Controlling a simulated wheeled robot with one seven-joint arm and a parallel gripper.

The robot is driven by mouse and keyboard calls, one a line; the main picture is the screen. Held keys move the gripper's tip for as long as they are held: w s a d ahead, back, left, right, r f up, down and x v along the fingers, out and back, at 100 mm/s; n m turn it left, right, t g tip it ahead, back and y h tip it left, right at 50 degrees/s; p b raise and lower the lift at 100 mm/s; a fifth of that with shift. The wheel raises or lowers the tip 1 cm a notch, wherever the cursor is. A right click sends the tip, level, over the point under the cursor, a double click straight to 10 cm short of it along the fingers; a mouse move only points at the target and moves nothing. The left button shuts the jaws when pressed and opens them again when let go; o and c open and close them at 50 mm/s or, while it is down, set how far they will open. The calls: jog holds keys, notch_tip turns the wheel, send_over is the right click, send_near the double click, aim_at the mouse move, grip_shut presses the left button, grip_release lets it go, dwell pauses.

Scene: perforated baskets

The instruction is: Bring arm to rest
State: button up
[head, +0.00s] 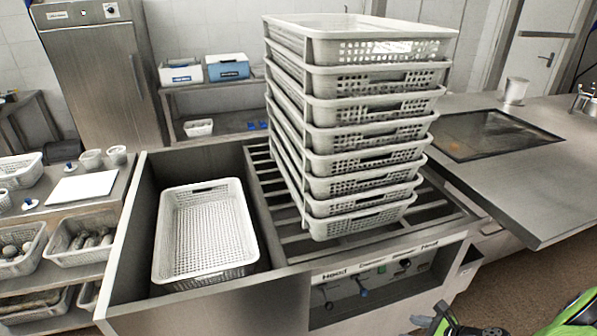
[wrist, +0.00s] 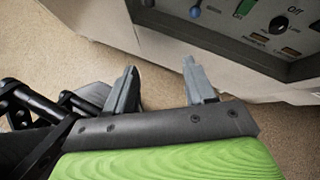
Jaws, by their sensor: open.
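My gripper (wrist: 164,88) is open and empty in the wrist view, its two grey fingers apart over the brown floor. It is low beside the front panel of the metal unit (wrist: 230,45). In the head view only green and black parts of my arm show at the bottom right edge. A tall stack of white perforated baskets (head: 375,140) stands on the slatted top of the unit, apart from my arm. A single white perforated basket (head: 205,235) sits in the sunken bay to the left of the stack.
The control panel (head: 375,275) with knobs faces the floor area near my arm. A steel counter (head: 500,180) juts out at the right. Shelves with several small baskets (head: 85,245) stand at the left. Brown floor (head: 540,285) is clear at the lower right.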

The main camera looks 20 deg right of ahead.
jog(key=w+a+r+n+g+h+p, duration=0.1)
jog(key=w+a+r+n+g, duration=0.15)
jog(key=a+r+n, duration=0.7)
jog(key=w+a+r+n+g+h+p, duration=0.1)
jog(key=a+r+n+g, duration=0.35)
jog(key=r, duration=0.75)
jog(key=s+a+r+n+t+h+p, duration=0.1)
jog(key=s+a+r+n+t+h, duration=0.1)
jog(key=s+a+r+n, duration=0.9)
jog(key=s+r+n+t, duration=0.1)
jog(key=s+n, duration=0.1)
jog(key=n, duration=0.2)
jog(key=shift+s+a+r+t, duration=0.15)
jog(key=shift+s+r+t, duration=0.15)
jog(key=shift+t, duration=0.1)
